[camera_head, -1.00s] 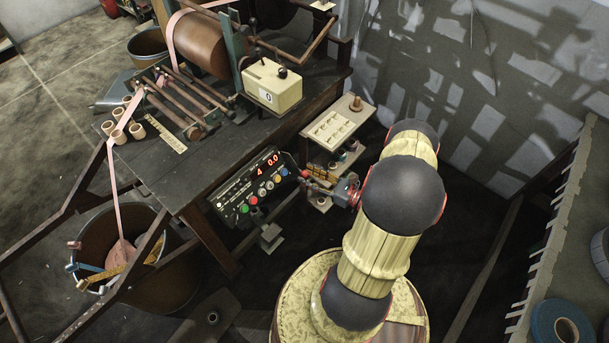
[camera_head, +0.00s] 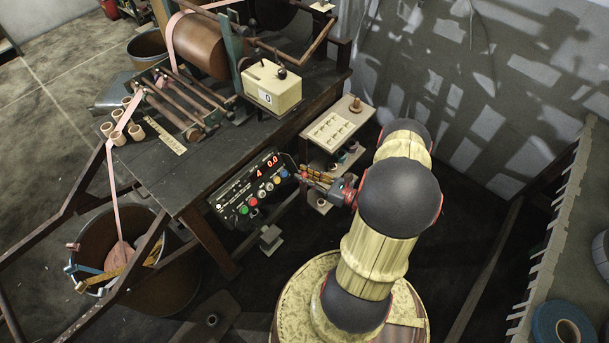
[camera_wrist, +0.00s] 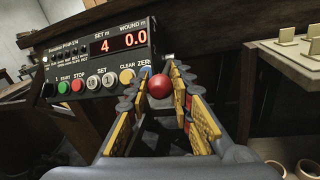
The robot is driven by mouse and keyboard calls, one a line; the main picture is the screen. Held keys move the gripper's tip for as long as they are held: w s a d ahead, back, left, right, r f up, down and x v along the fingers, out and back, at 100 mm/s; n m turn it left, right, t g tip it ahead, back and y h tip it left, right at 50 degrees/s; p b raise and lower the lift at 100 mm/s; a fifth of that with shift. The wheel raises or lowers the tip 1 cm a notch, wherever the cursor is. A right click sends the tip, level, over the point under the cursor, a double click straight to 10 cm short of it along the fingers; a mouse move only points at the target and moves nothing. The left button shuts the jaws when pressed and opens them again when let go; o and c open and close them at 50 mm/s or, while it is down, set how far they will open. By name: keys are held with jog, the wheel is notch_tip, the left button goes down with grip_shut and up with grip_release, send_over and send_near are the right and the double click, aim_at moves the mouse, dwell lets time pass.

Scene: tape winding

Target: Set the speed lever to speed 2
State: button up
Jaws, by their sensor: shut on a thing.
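The speed lever shows as a round red knob (camera_wrist: 159,86) in the wrist view, between the fingertips of my gripper (camera_wrist: 160,78). The fingers, with yellow pads, are closed around the knob. In the head view the red knob (camera_head: 297,176) is small, at the tip of my gripper (camera_head: 304,178), just right of the control panel. The lever's shaft is mostly hidden, and I cannot read any speed marks.
The black control panel (camera_head: 246,190) has coloured buttons and reads 4 and 0.0; it also shows in the wrist view (camera_wrist: 90,60). A wooden shelf with a pale board (camera_head: 337,128) stands behind my gripper. The winding bench (camera_head: 190,160) is at left.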

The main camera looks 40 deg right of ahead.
grip_shut()
jog(key=shift+r, duration=0.15)
notch_tip(320, 180, up, 2)
jog(key=g+p, duration=0.1)
jog(key=p, duration=0.1)
jog(key=g+p, duration=0.1)
jog(key=p, duration=0.2)
jog(key=shift+w+r+h+p, duration=0.1)
jog(key=shift+r+h+p, duration=0.15)
jog(key=shift+h+p, duration=0.1)
jog(key=r+g+p, duration=0.1)
jog(key=p, duration=0.1)
jog(key=g+p, duration=0.1)
jog(key=p, duration=0.1)
jog(key=shift+w+r+m, duration=0.4)
jog(key=shift+w+r+p, duration=0.3)
jog(key=shift+r+p, duration=0.1)
jog(key=shift+p, duration=0.1)
jog(key=shift+o, duration=1.5)
grip_release()
jog(key=o, duration=0.4)
jog(key=shift+o, duration=0.2)
